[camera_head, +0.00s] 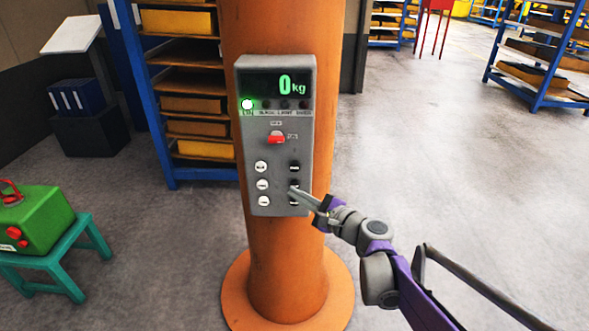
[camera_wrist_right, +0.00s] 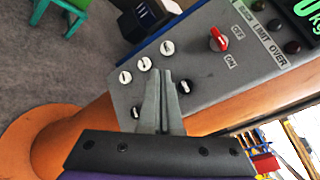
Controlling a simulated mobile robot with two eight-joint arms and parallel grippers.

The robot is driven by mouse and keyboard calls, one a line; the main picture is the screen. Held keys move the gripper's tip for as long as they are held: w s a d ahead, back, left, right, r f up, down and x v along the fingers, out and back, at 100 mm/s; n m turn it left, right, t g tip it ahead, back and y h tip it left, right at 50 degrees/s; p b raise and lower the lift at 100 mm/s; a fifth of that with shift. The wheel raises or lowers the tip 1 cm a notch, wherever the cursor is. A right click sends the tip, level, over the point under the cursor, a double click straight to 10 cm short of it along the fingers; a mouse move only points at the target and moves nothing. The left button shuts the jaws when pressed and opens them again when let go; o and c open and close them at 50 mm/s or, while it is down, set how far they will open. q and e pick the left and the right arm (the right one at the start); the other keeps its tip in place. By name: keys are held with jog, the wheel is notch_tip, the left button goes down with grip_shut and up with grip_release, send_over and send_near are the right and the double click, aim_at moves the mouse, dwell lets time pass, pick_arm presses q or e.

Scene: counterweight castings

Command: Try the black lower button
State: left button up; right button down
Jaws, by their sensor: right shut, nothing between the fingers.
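A grey control box (camera_head: 275,130) is fixed on an orange column, with white buttons (camera_head: 262,184) in its left column and black buttons in its right one. The upper black button (camera_head: 294,168) is clear; the lower black button (camera_head: 293,203) is partly covered by my right gripper (camera_head: 293,191). In the right wrist view, my shut, empty fingers (camera_wrist_right: 161,76) lie across the black column, hiding most of the middle button. The lower black button (camera_wrist_right: 137,111) shows beside them there. I cannot tell whether the tips touch the box. My left gripper is out of view.
A red rotary switch (camera_head: 276,137) sits above the buttons. A green machine (camera_head: 36,215) on a teal stool (camera_head: 60,252) stands left.

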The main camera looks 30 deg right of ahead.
aim_at(290, 169)
jog(key=w+d, duration=0.1)
jog(key=w, duration=0.1)
jog(key=w+d, duration=0.1)
jog(key=w, duration=0.1)
jog(key=w+d, duration=0.2)
jog(key=shift+w, duration=0.1)
jog(key=shift+w, duration=0.1)
dwell(1.9)
jog(key=shift+w+d, duration=0.15)
jog(key=shift+w, duration=0.15)
jog(key=shift+w+d, duration=0.25)
jog(key=shift+w, duration=0.1)
dwell(3.9)
jog(key=shift+s+a, duration=0.1)
jog(key=shift+s, duration=0.05)
jog(key=shift+s+a, duration=0.4)
jog(key=shift+s, duration=0.2)
